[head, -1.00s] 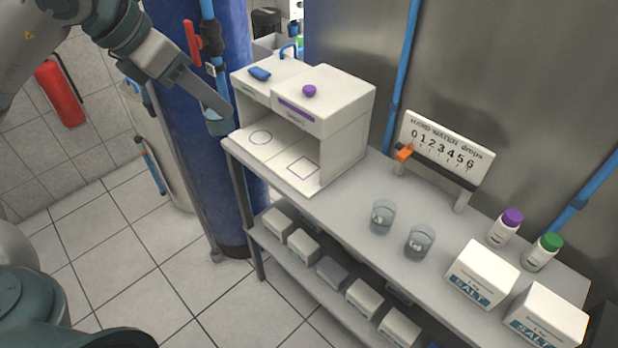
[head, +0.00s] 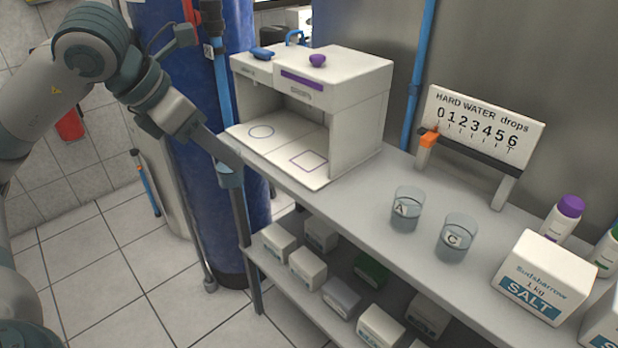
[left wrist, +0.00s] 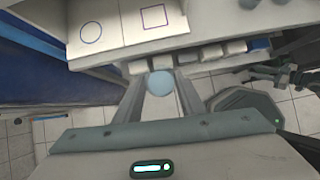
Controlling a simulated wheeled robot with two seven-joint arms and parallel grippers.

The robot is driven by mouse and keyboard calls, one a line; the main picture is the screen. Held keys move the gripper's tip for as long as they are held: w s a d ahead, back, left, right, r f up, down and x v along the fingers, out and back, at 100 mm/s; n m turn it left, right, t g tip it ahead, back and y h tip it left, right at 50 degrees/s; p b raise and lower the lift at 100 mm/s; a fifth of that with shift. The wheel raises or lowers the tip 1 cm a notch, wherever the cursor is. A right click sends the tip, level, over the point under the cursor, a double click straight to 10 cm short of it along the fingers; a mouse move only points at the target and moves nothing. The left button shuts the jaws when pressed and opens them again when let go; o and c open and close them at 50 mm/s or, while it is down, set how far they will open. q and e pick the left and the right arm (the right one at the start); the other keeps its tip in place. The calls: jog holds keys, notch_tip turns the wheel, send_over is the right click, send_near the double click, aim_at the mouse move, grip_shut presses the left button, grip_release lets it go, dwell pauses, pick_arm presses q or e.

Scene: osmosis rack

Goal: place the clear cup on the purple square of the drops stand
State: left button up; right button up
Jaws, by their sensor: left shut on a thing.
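The drops stand (head: 350,90) is a white open-fronted box at the left end of the bench. Its floor carries a purple square outline (head: 308,161) at the right and a blue circle outline at the left, both bare. My left gripper (head: 232,163) is shut on a clear cup (head: 230,178), held in front of the stand's left front corner, just off the bench edge. The cup (left wrist: 161,83) also shows between the fingertips in the left wrist view, with the purple square (left wrist: 154,17) beyond it. My right gripper is not in view.
Two clear cups, marked A (head: 406,210) and C (head: 456,238), stand on the bench (head: 350,205) right of the stand. A hard water drops scale (head: 480,130) stands behind them. Salt boxes (head: 545,278) are at the right. A blue column (head: 205,215) stands behind my left gripper.

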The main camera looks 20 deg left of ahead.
pick_arm(q)
jog(key=shift+f+b, duration=0.35)
jog(key=shift+f, duration=0.4)
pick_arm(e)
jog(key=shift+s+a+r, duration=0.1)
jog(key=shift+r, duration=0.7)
